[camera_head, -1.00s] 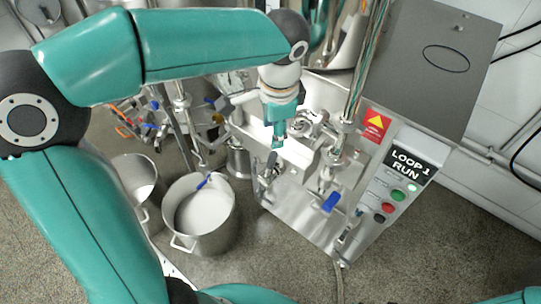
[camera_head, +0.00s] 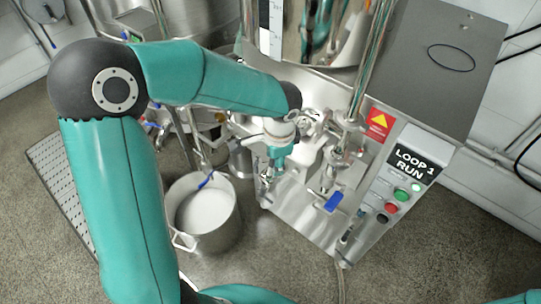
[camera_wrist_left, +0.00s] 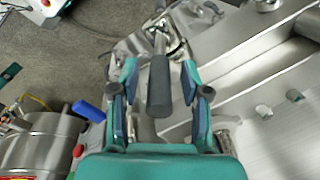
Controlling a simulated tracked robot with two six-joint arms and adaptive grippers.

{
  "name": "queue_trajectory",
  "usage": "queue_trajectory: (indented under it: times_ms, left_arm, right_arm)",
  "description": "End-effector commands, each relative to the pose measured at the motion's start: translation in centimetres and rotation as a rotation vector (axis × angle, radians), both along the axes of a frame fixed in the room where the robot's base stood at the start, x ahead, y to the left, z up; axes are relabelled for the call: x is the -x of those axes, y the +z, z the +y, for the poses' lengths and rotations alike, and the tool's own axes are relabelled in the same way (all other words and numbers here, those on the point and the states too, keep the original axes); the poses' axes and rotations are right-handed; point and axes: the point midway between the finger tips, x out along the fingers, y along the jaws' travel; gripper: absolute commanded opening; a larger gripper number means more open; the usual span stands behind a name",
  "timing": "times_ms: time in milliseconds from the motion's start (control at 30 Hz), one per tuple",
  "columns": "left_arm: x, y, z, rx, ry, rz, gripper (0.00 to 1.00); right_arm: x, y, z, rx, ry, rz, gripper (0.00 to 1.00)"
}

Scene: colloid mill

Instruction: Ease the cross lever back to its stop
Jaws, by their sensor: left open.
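The cross lever has a dark grey cylindrical grip (camera_wrist_left: 160,85) on a metal stem. In the wrist view the grip lies between the two fingers of my left gripper (camera_wrist_left: 159,68). The fingers are open, with a visible gap on each side of the grip. In the head view my left gripper (camera_head: 272,170) is low over the left side of the steel machine, and the lever is mostly hidden by it. My right gripper is not in view.
A steel pot (camera_head: 205,215) with white contents stands on the floor left of the machine. A blue-handled valve (camera_head: 333,202) and the "LOOP 1 RUN" panel (camera_head: 408,170) are to the right. A blue handle (camera_wrist_left: 88,110) is left of my gripper in the wrist view.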

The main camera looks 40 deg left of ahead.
Motion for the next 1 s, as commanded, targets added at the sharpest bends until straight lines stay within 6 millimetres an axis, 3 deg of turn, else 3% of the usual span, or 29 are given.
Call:
queue_trajectory:
  times_ms: [133,400,667,700,1000]
  left_arm:
    - [0.0,0.0,0.0,0.0,0.0,0.0,0.46]
    - [0.0,0.0,0.0,0.0,0.0,0.0,0.01]
    - [0.0,0.1,0.0,-0.001,0.0,-0.001,0.0]
    - [0.0,0.0,1.5,-0.001,0.007,0.0,0.0]
    - [-0.6,0.4,-0.2,0.037,-0.014,0.002,0.0]
  right_arm:
    - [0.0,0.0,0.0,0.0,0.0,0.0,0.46]
    - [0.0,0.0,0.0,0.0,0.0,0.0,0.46]
    - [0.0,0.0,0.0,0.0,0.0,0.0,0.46]
    - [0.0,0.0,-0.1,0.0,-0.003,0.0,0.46]
    - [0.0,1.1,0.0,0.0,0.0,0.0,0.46]
